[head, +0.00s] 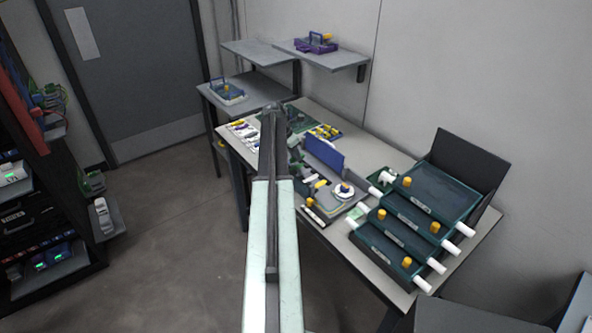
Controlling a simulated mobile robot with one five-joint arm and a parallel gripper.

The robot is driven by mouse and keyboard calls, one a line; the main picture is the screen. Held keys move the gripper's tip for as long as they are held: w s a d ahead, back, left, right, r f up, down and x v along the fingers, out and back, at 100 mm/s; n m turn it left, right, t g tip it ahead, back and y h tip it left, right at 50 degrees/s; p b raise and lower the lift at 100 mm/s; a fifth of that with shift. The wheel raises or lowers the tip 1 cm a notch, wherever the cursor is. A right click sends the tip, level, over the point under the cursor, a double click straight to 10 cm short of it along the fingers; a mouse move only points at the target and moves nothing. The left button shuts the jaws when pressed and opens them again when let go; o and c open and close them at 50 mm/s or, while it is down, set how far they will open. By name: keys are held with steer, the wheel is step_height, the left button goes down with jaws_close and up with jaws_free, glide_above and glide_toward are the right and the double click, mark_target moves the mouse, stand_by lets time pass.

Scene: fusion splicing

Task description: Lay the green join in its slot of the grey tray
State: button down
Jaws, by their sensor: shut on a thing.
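My arm reaches up the middle of the picture, with its far end over the back part of the bench. It covers part of the bench, and I cannot make out my gripper's fingers behind it. I cannot make out the green join at this size. A stack of teal-dark trays (428,197) with yellow knobs and white rollers stands at the bench's right end, stepped one above another. A grey-based device (325,206) with an upright blue panel (324,157) sits mid-bench, just right of my arm. I cannot tell which slot is the join's.
The pale bench (231,147) stands along the wall. Yellow pieces (325,131) and small tools lie towards its back. Wall shelves (335,61) hold a purple carrier (316,43). A blue-grey carrier (228,93) stands on a side table. A dark rack (45,214) is at left. Floor between is clear.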

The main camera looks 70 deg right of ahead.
mark_target(295, 161)
step_height(295, 161, down, 4)
steer(key=b, duration=0.4)
steer(key=shift+r, duration=0.3)
steer(key=shift+f, duration=0.25)
steer(key=c, duration=1.4)
jaws_free()
steer(key=shift+r, duration=0.1)
steer(key=p+v, duration=1.1)
steer(key=v, duration=0.1)
steer(key=shift+a+r+p, duration=0.1)
steer(key=shift+p, duration=0.2)
